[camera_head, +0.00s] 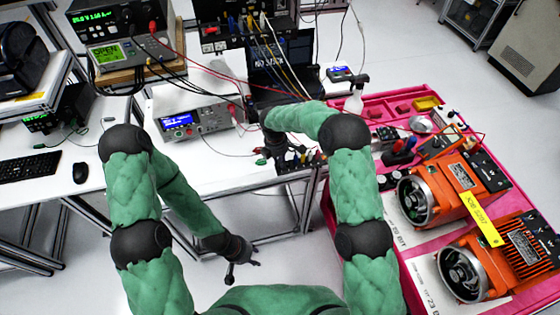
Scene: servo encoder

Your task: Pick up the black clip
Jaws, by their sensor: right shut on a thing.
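My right gripper (283,160) reaches down at the right end of the white table. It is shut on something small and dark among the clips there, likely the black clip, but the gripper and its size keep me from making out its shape. Red and green clips (261,157) lie just left of the gripper, and more small coloured clips show close on its right. My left gripper (243,272) hangs low over the floor in front of the table, with its fingers spread and empty.
A power supply with a blue display (198,119) stands on the white table, with a laptop (281,60) behind. Red, black and yellow cables cross the table. A pink cart (340,225) on the right holds two orange motors (440,195). A mouse (80,173) lies at left.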

